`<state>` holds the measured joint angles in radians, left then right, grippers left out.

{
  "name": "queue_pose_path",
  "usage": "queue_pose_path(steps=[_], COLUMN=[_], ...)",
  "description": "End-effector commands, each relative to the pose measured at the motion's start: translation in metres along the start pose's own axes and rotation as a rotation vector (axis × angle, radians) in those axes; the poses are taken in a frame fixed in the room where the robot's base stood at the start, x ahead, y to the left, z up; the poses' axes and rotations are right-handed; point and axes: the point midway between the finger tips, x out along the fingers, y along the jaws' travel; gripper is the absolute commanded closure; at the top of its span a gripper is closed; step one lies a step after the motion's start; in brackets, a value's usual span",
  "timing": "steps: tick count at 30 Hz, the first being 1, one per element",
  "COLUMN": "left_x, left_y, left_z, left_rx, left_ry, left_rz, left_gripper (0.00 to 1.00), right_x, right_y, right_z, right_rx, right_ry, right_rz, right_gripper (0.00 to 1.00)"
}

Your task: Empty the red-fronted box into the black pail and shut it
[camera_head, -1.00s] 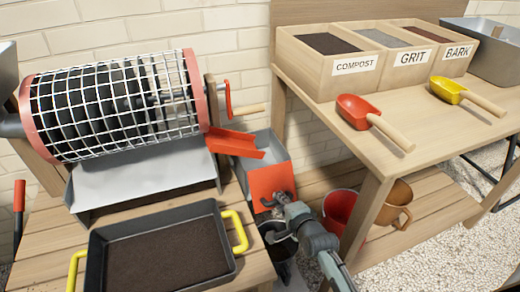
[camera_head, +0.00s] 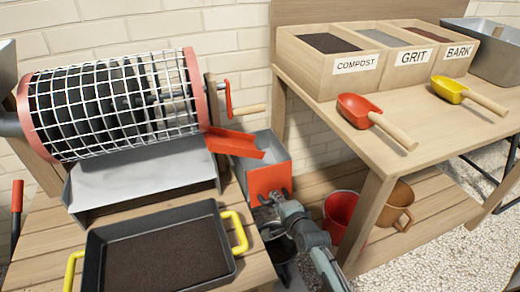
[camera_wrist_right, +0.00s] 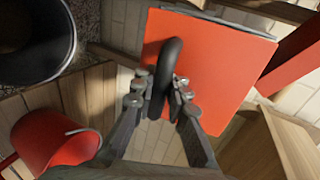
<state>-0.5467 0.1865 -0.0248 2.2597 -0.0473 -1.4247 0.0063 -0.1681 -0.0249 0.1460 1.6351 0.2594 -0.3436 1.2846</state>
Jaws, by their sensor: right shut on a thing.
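The red-fronted box (camera_head: 270,181) is a grey open box below the red chute at the side of the mesh drum. Its red front with a black loop handle also fills the middle of the right wrist view (camera_wrist_right: 220,75). My right gripper (camera_head: 274,199) is at that front; in the right wrist view its fingers (camera_wrist_right: 166,92) are shut on the black handle (camera_wrist_right: 171,58). The black pail (camera_head: 281,246) stands below, partly hidden by my right arm; its round mouth shows in the right wrist view (camera_wrist_right: 32,38). The box's contents are not visible. My left gripper is not in view.
The mesh drum (camera_head: 115,108) and a tray of soil (camera_head: 93,272) with yellow handles are at left. Scoops and labelled bins (camera_head: 340,82) are on the right bench.

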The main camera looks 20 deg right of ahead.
Motion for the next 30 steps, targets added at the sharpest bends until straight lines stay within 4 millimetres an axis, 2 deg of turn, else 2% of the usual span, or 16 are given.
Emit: queue_pose_path(steps=[1, 14, 22, 23, 30], left_x=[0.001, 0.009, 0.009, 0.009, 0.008], left_y=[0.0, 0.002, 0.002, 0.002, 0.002], left_z=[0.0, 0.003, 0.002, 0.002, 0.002], left_rx=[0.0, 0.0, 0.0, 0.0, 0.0], left_ry=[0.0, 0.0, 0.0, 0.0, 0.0], left_rz=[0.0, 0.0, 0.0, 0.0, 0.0], left_gripper=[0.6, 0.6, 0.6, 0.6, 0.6], right_x=[-0.001, 0.018, 0.018, 0.018, 0.019], right_y=[0.016, 0.018, 0.018, 0.018, 0.016], right_z=[0.005, 0.001, -0.001, -0.002, -0.003], right_rx=[0.004, 0.004, 0.003, 0.003, 0.001], right_ry=[-0.009, -0.007, -0.004, -0.004, -0.002], right_rz=[0.031, 0.03, 0.031, 0.031, 0.027], right_gripper=[1.0, 1.0, 1.0, 0.84, 0.55])
